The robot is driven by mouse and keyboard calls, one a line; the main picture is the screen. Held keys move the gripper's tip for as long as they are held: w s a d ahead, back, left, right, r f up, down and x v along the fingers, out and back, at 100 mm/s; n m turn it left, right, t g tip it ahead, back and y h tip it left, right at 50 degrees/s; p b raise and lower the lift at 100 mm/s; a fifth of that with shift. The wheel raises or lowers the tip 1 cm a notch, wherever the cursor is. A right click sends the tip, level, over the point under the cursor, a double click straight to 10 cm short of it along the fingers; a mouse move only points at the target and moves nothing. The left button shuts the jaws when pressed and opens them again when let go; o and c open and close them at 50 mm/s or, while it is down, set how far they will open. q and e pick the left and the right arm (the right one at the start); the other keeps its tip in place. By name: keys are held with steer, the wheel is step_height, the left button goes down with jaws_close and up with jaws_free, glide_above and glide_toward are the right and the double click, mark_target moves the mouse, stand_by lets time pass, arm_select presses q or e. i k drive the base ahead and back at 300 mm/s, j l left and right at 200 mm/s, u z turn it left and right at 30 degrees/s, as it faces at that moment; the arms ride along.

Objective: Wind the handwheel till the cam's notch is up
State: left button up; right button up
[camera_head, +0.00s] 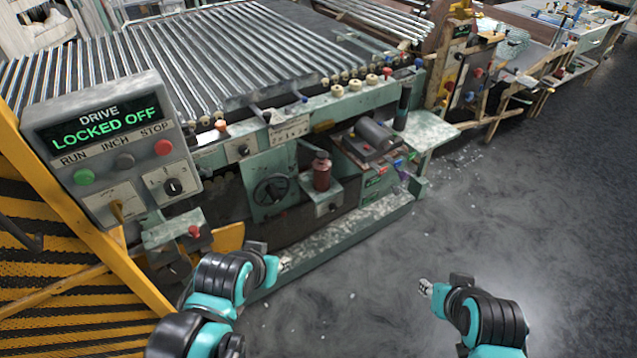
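A dark round handwheel (271,190) is mounted on the green front panel of the machine, below the roller bed. No cam or notch can be made out; they are hidden or too small to tell. My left gripper (285,265) is in front of the machine's base, below and slightly right of the handwheel and apart from it. My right gripper (425,287) is over the open floor at the right, well away from the handwheel. Both grippers show small, and I cannot tell whether their fingers are open or shut. I see nothing held in either.
A control box (112,150) at the left reads "DRIVE LOCKED OFF". A yellow guard rail (75,225) and yellow-edged steps stand beside it. A red bottle-like part (321,174) sits right of the handwheel. The grey floor (370,265) is clear.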

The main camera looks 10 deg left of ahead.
mark_target(272, 190)
steer(key=i+l+z, duration=0.55)
steer(key=i+z, duration=0.6)
steer(key=i, duration=0.15)
steer(key=i+l+u, duration=0.2)
steer(key=i, duration=0.25)
steer(key=i+l+u, duration=0.15)
steer(key=i, duration=0.3)
steer(key=i+u, duration=0.15)
steer(key=u, duration=0.3)
steer(key=i+l+u, duration=0.15)
steer(key=u, duration=0.3)
steer(key=i+l+u, duration=0.15)
steer(key=u, duration=0.3)
steer(key=i+l+u, duration=0.1)
steer(key=u, duration=0.35)
steer(key=i+l+u, duration=0.1)
steer(key=u, duration=0.35)
steer(key=i+l+u, duration=0.15)
steer(key=u, duration=0.3)
steer(key=l+u, duration=0.2)
steer(key=u, duration=0.25)
steer(key=i+l+u, duration=0.1)
steer(key=l+u, duration=0.15)
steer(key=u, duration=0.2)
steer(key=l+u, duration=0.25)
steer(key=u, duration=0.2)
